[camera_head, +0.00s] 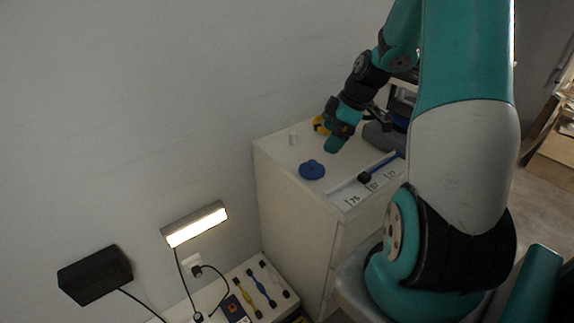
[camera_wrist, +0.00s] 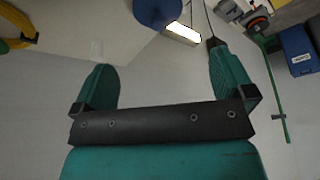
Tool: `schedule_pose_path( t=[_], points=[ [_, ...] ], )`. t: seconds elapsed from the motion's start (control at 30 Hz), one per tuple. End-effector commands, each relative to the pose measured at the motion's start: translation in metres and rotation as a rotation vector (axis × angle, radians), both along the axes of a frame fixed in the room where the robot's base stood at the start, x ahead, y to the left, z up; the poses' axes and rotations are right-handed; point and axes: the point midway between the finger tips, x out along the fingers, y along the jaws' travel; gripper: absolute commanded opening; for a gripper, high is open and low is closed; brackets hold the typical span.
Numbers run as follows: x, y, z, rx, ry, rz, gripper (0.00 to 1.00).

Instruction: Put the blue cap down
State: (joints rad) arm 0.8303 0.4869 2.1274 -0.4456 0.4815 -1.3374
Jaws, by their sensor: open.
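The blue cap (camera_head: 312,171) lies on the white top of a cabinet (camera_head: 283,160), near its front left edge. It also shows in the wrist view (camera_wrist: 157,9), cut off by the top edge of the picture. My gripper (camera_head: 334,143) is above the cabinet top, up and to the right of the cap in the head view. In the wrist view my gripper (camera_wrist: 162,74) has its two teal fingers wide apart, with nothing between them. The cap is beyond the fingers and apart from them.
A yellow object (camera_head: 320,125) and a small white cylinder (camera_head: 292,138) are near my gripper on the cabinet. A blue-handled tool (camera_head: 380,166) lies to the right, by number labels (camera_head: 352,200). A lit lamp (camera_head: 195,226) and a black box (camera_head: 95,275) are at lower left.

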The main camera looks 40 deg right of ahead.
Motion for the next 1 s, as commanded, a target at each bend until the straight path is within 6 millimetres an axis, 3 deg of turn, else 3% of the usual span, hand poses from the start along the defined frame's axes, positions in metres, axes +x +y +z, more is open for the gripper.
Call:
schedule_pose_path(
  t=[0.07, 0.13, 0.27, 0.3, 0.4, 0.5, 0.6, 0.7, 0.8, 1.0],
  points=[
    [0.007, 0.022, 0.011, 0.007, 0.006, 0.011, 1.0],
    [0.014, 0.059, 0.028, 0.023, 0.024, 0.015, 1.0],
    [0.009, 0.163, 0.07, 0.064, 0.088, 0.018, 1.0],
    [-0.002, 0.196, 0.082, 0.076, 0.113, 0.016, 1.0],
    [-0.04, 0.268, 0.106, 0.099, 0.176, 0.007, 1.0],
    [-0.086, 0.317, 0.121, 0.11, 0.233, -0.007, 1.0],
    [-0.125, 0.343, 0.129, 0.114, 0.276, -0.023, 1.0],
    [-0.15, 0.355, 0.132, 0.114, 0.303, -0.036, 1.0],
    [-0.161, 0.358, 0.133, 0.113, 0.317, -0.044, 1.0],
    [-0.162, 0.358, 0.133, 0.114, 0.321, -0.05, 1.0]
  ],
)
